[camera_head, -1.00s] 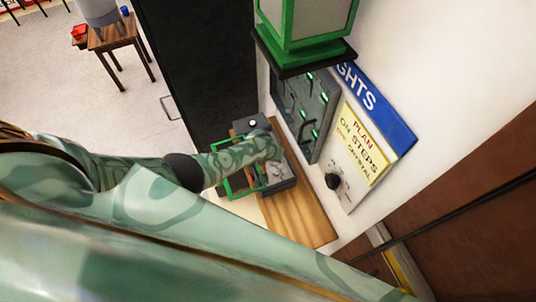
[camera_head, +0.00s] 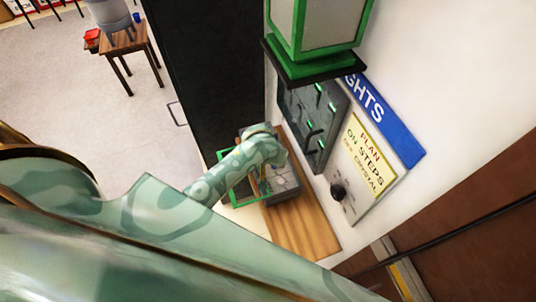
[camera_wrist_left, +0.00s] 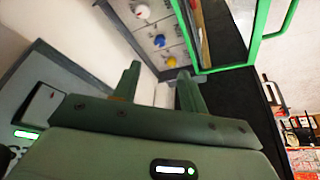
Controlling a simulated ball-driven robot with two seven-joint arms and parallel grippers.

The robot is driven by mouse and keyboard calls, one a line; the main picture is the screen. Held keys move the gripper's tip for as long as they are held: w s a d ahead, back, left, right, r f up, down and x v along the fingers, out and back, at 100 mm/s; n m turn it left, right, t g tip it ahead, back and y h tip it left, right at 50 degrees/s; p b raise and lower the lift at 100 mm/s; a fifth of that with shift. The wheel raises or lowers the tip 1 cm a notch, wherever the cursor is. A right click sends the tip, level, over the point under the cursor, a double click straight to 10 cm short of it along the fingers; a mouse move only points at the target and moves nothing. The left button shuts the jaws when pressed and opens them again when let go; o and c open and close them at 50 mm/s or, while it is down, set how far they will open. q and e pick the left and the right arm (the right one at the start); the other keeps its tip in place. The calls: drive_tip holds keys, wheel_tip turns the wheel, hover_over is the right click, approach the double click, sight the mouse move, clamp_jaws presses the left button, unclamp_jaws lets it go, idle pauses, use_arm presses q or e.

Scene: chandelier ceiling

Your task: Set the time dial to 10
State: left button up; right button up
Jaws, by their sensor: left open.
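A black round dial (camera_head: 338,191) sits on a pale plate on the wall, under a yellow sign (camera_head: 368,150), in the head view. Its markings are too small to read, and I cannot confirm that it is the time dial. My left arm reaches over a grey box (camera_head: 286,186) beside a green frame in the head view; its fingers are hidden there. In the left wrist view my left gripper (camera_wrist_left: 158,80) is open, with nothing between its fingers. Beyond them is a grey-edged panel with a red-marked white knob (camera_wrist_left: 142,11), a blue knob (camera_wrist_left: 159,40) and a yellow knob (camera_wrist_left: 171,62).
The box is on a wooden shelf (camera_head: 304,232) against the white wall. A dark switch panel (camera_head: 312,122) with green lights hangs above it, near a green lantern (camera_head: 318,40). A black panel (camera_head: 215,70) stands behind; a green frame (camera_wrist_left: 270,34) borders the gripper's right side.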

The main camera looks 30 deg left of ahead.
use_arm(q)
drive_tip(key=v, duration=0.4)
idle(0.5)
